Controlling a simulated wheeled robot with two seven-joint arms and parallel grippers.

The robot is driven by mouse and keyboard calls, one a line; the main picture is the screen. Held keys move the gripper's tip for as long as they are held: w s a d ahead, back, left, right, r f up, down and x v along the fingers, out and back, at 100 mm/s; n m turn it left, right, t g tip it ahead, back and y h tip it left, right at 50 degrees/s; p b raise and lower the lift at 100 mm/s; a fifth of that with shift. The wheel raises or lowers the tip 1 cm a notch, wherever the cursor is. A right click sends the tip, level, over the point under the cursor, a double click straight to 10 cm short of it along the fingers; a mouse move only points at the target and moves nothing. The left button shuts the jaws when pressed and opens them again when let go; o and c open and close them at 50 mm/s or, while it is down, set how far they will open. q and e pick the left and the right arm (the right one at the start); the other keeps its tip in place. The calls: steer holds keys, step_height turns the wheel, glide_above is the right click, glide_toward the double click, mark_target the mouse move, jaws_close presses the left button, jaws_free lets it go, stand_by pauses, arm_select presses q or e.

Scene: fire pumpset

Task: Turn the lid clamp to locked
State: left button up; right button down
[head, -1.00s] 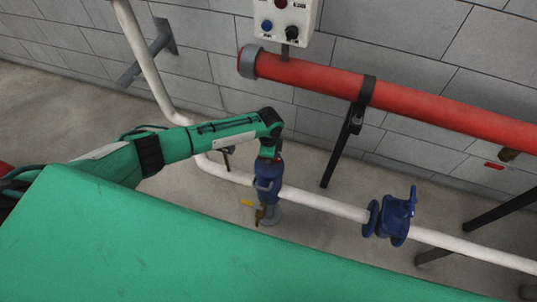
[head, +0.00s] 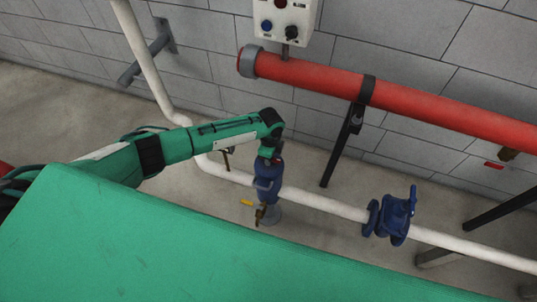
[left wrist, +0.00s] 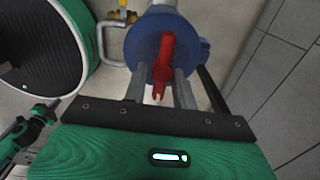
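The blue strainer body (head: 267,186) stands on the white pipe in the head view, with my left gripper (head: 271,157) over its top. In the left wrist view its round blue lid (left wrist: 193,50) carries the red lid clamp (left wrist: 163,62). The clamp points down the picture, between the two grey fingers of my left gripper (left wrist: 160,84). The fingers stand apart, one on each side of the clamp, with a gap seen around its lower end. Whether either finger touches it I cannot tell. In the head view my wrist hides most of the lid. My right gripper is not in view.
A yellow-handled drain valve (head: 246,202) sits low beside the strainer. A blue valve (head: 394,216) is on the white pipe (head: 325,204) to the right. A thick red pipe (head: 320,80) runs along the wall above, below a control box (head: 285,20).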

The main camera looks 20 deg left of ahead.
arm_select(q)
steer(key=shift+o, duration=0.5)
steer(key=shift+a, duration=0.1)
steer(key=shift+w+r, duration=0.1)
steer(key=shift+r, duration=0.2)
step_height(320, 180, up, 13)
steer(key=shift+r, duration=0.2)
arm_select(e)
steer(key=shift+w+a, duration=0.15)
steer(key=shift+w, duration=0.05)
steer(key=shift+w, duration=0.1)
